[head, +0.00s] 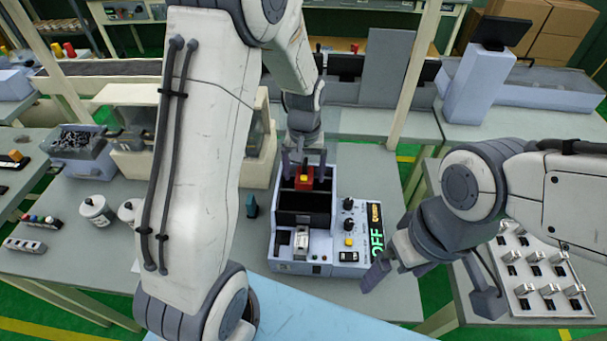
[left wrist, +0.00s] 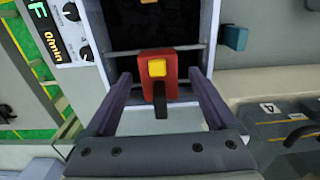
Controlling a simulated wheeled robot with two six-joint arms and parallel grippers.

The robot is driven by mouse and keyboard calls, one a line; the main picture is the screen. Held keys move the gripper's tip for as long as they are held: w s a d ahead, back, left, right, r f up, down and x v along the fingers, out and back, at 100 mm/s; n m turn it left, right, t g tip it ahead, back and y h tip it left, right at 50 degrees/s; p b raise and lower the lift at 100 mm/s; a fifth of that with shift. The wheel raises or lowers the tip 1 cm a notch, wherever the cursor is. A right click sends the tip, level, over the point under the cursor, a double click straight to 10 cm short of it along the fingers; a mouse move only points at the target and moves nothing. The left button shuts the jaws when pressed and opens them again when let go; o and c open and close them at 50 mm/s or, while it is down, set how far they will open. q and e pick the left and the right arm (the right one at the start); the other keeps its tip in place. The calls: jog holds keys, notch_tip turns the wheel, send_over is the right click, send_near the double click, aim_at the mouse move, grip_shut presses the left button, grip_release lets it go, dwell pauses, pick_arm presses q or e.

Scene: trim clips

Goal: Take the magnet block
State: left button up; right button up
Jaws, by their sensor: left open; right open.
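The magnet block is most likely the red block with a yellow top (head: 305,184), which sits at the far end of the dark bay of a pale machine (head: 292,268). The block also shows in the left wrist view (left wrist: 171,88), with a black handle-like part towards me. My left gripper (head: 305,172) is open, with one finger on each side of the block. In the left wrist view gaps show between the block and both fingers. My right gripper (head: 432,286) is open and empty, to the right of the machine.
The machine has knobs and a lit green display (head: 376,240) on its right side. A small teal object (head: 251,206) stands left of it. A panel with several metal clips (head: 540,270) lies on the right table. White canisters (head: 96,213) stand on the left.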

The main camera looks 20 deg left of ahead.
pick_arm(q)
grip_shut()
jog(key=shift+w+r, duration=0.1)
